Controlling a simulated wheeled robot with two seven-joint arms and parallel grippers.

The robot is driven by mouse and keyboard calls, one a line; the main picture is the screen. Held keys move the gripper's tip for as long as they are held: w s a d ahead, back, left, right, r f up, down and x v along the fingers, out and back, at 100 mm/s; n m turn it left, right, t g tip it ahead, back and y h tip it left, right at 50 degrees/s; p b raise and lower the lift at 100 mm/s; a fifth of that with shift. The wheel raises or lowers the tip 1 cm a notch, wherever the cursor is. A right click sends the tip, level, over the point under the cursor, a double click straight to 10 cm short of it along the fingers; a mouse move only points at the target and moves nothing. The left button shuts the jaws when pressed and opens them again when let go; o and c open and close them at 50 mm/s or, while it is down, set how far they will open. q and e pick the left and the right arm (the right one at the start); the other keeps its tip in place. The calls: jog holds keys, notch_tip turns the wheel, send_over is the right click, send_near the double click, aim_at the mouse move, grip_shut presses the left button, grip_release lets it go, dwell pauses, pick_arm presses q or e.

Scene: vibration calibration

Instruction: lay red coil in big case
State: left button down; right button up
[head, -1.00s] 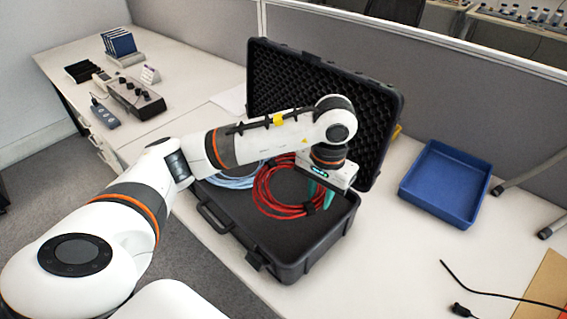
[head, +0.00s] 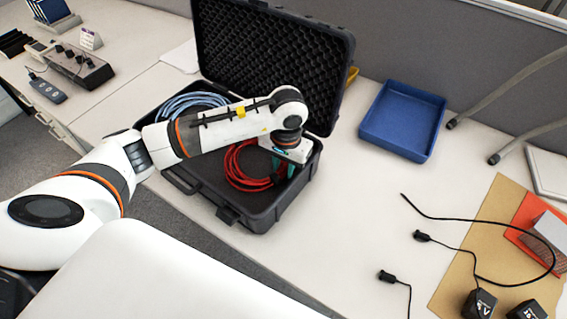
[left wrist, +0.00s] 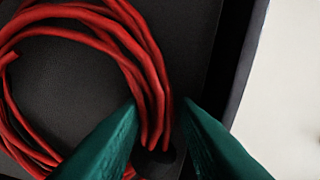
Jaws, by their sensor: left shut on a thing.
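The big case (head: 262,218) is black and stands open on the table, its foam-lined lid raised at the back. The red coil (head: 232,172) lies inside the case, in its right part. My left gripper (head: 285,168) is over the right part of the case and shut on the coil's right side. In the left wrist view the green fingers (left wrist: 163,105) stand on both sides of the red strands (left wrist: 148,75), above the dark case floor. My arm hides part of the case and coil. My right gripper is not in view.
A light blue coil (head: 190,102) lies in the case's left part. A blue tray (head: 403,120) stands to the right. Black cables (head: 470,221) and adapters lie at the right front. A control box (head: 80,68) is at the far left. The table between case and tray is clear.

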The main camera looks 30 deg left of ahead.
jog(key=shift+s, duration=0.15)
pick_arm(q)
jog(key=c, duration=1.4)
grip_release()
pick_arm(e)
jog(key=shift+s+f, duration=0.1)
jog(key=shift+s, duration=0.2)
pick_arm(q)
jog(key=shift+r, duration=0.15)
jog(key=r, duration=0.4)
jog(key=r+b, duration=0.1)
jog(key=r, duration=0.7)
jog(key=shift+d+b, duration=0.25)
jog(key=shift+b, duration=0.15)
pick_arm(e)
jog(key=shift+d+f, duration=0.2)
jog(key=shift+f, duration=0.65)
pick_arm(q)
jog(key=shift+s+f, duration=0.1)
jog(key=shift+f, duration=0.05)
